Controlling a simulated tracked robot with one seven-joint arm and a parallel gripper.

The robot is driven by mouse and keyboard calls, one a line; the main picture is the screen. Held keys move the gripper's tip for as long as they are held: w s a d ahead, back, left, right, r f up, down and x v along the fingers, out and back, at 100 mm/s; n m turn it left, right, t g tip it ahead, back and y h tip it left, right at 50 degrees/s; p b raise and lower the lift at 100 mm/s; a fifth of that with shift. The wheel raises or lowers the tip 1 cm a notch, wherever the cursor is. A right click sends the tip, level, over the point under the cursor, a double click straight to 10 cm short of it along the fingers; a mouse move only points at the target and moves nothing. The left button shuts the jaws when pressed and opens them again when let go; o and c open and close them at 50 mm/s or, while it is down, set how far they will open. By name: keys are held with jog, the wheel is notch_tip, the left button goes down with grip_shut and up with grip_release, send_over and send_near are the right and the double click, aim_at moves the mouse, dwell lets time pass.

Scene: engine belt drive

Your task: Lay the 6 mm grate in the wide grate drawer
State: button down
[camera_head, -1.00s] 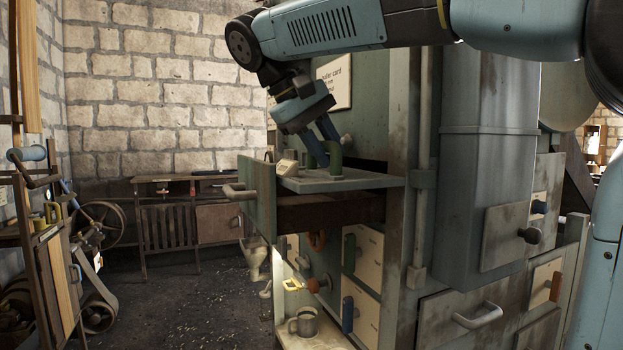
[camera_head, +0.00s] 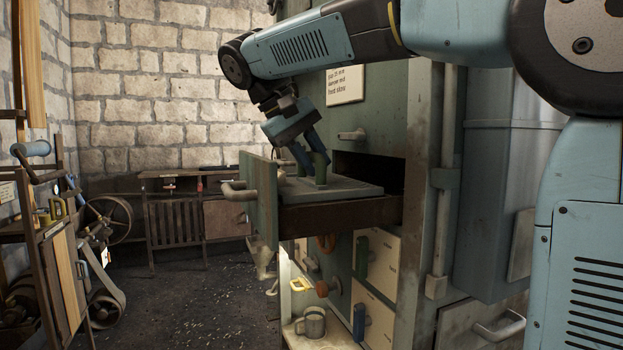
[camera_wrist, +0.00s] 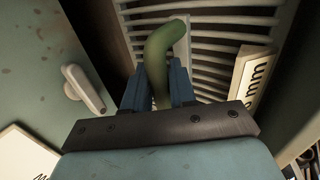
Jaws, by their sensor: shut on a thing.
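The grate (camera_head: 345,188) is a flat grey plate with an upright green handle. It lies level over the pulled-out wide drawer, behind the drawer's green front panel (camera_head: 262,195). My gripper (camera_head: 314,166) comes down at a tilt and is shut on the green handle. In the wrist view the blue fingers (camera_wrist: 160,85) clasp the green handle (camera_wrist: 163,50), with the pale slats of the grate (camera_wrist: 215,50) beyond. I cannot tell whether the grate rests on the drawer or hangs just above it.
The dark opening (camera_head: 370,173) in the stove cabinet lies behind the drawer. A lettered card (camera_head: 345,85) and a grey handle (camera_head: 352,135) are on the cabinet face above. A mug (camera_head: 311,322) stands on a low shelf. A bench (camera_head: 185,210) stands at the back wall.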

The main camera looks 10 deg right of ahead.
aim_at(316, 181)
jog(key=shift+d+f, duration=0.15)
jog(key=shift+f, duration=1.75)
jog(key=c, duration=0.9)
grip_release()
jog(key=v, duration=1.2)
